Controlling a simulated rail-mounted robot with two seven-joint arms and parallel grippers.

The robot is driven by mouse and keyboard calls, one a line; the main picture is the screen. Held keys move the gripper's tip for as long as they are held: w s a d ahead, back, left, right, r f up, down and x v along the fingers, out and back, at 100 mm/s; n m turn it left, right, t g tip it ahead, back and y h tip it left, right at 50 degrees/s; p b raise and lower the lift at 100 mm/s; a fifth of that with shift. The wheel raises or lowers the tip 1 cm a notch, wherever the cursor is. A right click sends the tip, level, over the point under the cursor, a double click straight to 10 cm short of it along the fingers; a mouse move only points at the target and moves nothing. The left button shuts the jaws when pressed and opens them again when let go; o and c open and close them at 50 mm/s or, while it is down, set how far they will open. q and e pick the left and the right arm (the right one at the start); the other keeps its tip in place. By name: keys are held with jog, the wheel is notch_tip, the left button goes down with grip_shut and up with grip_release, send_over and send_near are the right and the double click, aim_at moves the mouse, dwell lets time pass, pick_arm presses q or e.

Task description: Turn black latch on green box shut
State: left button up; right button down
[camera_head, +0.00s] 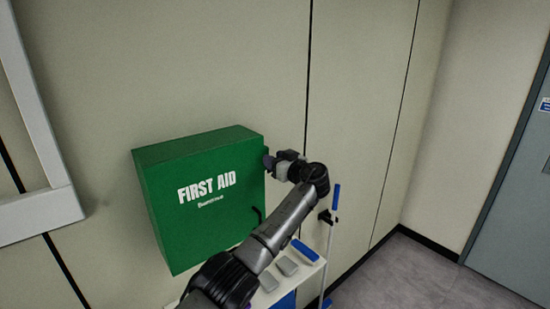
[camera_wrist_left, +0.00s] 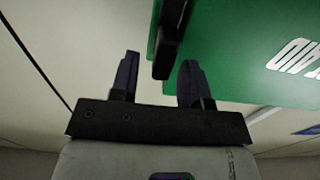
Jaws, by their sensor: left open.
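The green first-aid box (camera_head: 165,210) is mounted on the wall, its front with white FIRST AID lettering facing me. It also fills the upper right of the left wrist view (camera_wrist_left: 235,70). A small black latch (camera_head: 257,214) shows at the box's right edge, low down. My left gripper (camera_head: 269,160) is at the upper part of that right edge. In the left wrist view, its two fingers are open (camera_wrist_left: 158,76), and a black latch (camera_wrist_left: 171,42) reaches down between their tips. I cannot tell whether it touches either finger. My right gripper is not in view.
A white shelf (camera_head: 302,268) with grey and blue items stands below the box, behind my arm. A blue-handled pole (camera_head: 328,235) leans right of it. A white frame (camera_head: 38,212) is at left, and a grey door (camera_head: 515,190) at far right. Floor (camera_head: 410,275) at lower right is clear.

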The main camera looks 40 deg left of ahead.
pick_arm(q)
jog(key=shift+a, duration=0.1)
grip_shut()
dwell(0.4)
